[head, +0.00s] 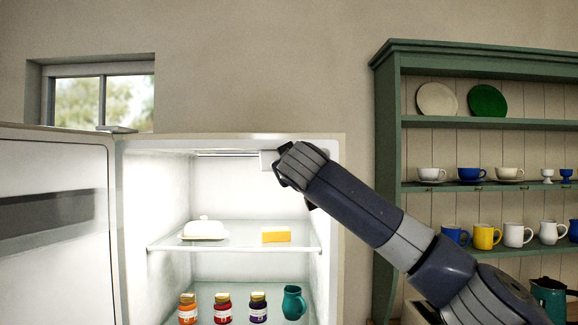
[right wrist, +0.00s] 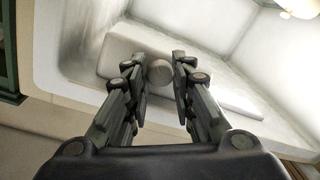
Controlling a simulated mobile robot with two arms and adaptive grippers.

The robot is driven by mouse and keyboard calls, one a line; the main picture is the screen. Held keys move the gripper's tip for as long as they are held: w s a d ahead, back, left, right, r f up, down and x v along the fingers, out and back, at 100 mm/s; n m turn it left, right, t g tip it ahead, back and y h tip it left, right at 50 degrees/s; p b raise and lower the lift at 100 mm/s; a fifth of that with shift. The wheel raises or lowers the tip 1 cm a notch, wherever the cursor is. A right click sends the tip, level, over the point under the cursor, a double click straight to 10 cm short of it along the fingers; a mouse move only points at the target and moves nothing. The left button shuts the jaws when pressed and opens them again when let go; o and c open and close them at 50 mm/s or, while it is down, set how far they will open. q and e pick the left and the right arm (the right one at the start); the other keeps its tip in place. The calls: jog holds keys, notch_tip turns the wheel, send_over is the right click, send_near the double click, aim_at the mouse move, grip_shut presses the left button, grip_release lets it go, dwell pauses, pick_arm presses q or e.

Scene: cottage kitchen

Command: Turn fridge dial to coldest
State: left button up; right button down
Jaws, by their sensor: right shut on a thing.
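The fridge (head: 240,138) stands open in the head view, its door (head: 55,240) swung out to the left. A pale control box (head: 267,160) sits under the fridge ceiling at the right, partly hidden by my right wrist. In the right wrist view the box (right wrist: 215,85) carries a round grey dial (right wrist: 160,71). My right gripper (right wrist: 160,78) has its fingers on either side of the dial and is shut on it. Any mark on the dial is too small to read. My left gripper is in neither view.
A fridge shelf (head: 240,243) below holds a white butter dish (head: 204,229) and a yellow block (head: 276,237). Several jars (head: 222,308) and a teal jug (head: 293,303) stand lower down. A green dresser (head: 386,180) with crockery stands to the right, behind my arm.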

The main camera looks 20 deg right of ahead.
jog(key=shift+a+f+m+t+b, duration=0.1)
jog(key=shift+m+t+b, duration=0.05)
jog(key=shift+m+b, duration=1.5)
jog(key=shift+a+m+t+b, duration=0.15)
jog(key=shift+m+b, duration=0.9)
jog(key=shift+m, duration=1.2)
jog(key=shift+d+m, duration=0.15)
jog(key=shift+m, duration=0.15)
jog(key=c, duration=1.6)
grip_release()
jog(key=shift+c, duration=0.2)
jog(key=shift+s, duration=0.1)
